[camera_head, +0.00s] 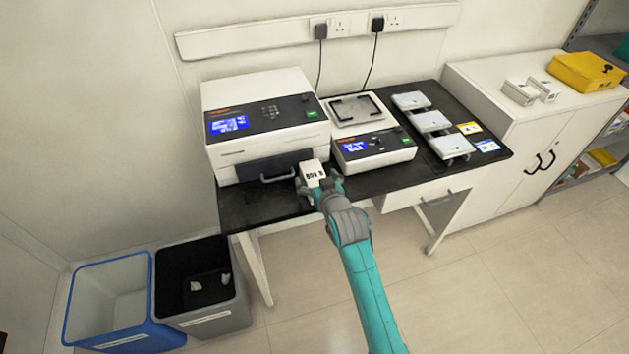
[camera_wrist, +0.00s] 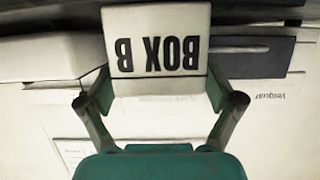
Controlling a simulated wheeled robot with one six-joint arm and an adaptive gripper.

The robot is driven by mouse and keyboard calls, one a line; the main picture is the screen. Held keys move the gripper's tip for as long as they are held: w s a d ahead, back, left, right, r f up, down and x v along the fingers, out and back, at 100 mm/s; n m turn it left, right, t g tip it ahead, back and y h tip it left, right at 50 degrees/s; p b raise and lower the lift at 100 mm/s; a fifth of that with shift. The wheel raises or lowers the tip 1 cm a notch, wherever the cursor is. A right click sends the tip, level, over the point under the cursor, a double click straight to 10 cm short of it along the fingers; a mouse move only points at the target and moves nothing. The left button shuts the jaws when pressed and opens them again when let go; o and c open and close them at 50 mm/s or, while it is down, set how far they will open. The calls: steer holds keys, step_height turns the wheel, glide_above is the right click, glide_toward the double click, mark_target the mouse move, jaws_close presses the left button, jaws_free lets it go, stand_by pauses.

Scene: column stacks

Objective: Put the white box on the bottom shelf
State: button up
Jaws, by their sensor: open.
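A white box (camera_head: 313,170) stands at the front of the black bench, before the large white instrument. In the wrist view the white box (camera_wrist: 155,22) bears upside-down black letters reading "BOX B". My gripper (camera_head: 317,188) is at the near side of this box. In the wrist view my gripper (camera_wrist: 158,85) is open, with one finger at each side of the box's near end. I cannot tell whether the fingers touch it. A shelving unit (camera_head: 575,170) stands at the right edge; its low shelf shows only in part.
The large instrument (camera_head: 265,115) and a balance (camera_head: 375,150) stand close by on the bench (camera_head: 270,205). Two small white boxes (camera_head: 520,92) and a yellow case (camera_head: 586,72) sit on the cabinet. Two bins (camera_head: 205,322) stand at left. The floor at right is clear.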

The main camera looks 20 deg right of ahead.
steer(key=c, duration=1.6)
steer(key=shift+r, duration=0.1)
